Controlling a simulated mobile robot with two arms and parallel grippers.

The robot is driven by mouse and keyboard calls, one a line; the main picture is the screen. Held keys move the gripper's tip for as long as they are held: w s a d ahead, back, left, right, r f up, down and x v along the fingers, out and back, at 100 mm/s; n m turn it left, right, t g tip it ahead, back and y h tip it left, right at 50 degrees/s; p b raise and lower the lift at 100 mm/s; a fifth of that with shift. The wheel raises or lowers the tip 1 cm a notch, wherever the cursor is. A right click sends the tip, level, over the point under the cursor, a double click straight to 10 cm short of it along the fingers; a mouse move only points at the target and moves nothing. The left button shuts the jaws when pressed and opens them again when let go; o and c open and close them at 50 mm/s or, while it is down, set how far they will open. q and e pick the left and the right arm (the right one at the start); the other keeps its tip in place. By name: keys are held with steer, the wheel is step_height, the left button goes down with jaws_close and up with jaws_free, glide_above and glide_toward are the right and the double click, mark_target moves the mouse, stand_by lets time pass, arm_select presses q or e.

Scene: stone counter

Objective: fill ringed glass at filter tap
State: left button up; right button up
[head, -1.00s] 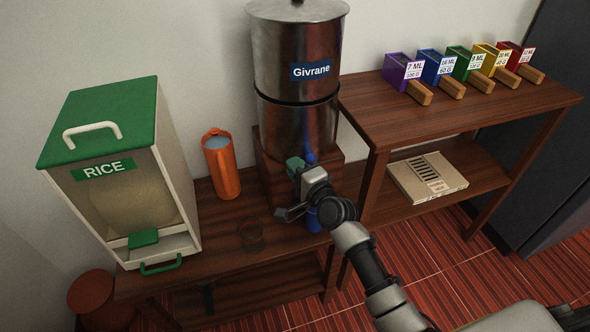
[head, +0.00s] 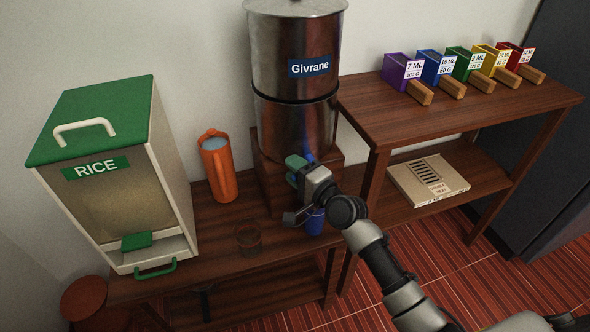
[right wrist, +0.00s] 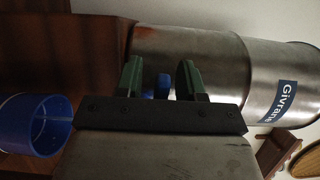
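The steel water filter (head: 296,80) labelled Givrane stands on a wooden block. Its blue tap (head: 309,157) is low on the front. My right gripper (head: 300,166) is at the tap; in the right wrist view its green fingers (right wrist: 160,78) stand apart on either side of the blue tap part (right wrist: 163,86), with small gaps visible. A blue glass (head: 314,222) stands upright below the gripper, partly hidden by it, and shows at the left of the right wrist view (right wrist: 38,124). A clear dark glass (head: 248,238) stands to its left. I cannot tell which glass is ringed. My left gripper is out of view.
An orange pitcher (head: 218,168) stands left of the filter. A rice dispenser (head: 115,180) fills the left end of the low table. A higher shelf (head: 400,125) at right holds several coloured bins and, below, a carton (head: 428,178). Tabletop around the clear glass is free.

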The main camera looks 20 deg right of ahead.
steer(key=shift+s, duration=0.1)
steer(key=v, duration=1)
steer(key=shift+s, duration=0.3)
steer(key=shift+d, duration=0.1)
stand_by(4.8)
steer(key=p+x, duration=0.6)
steer(key=x, duration=0.5)
stand_by(0.4)
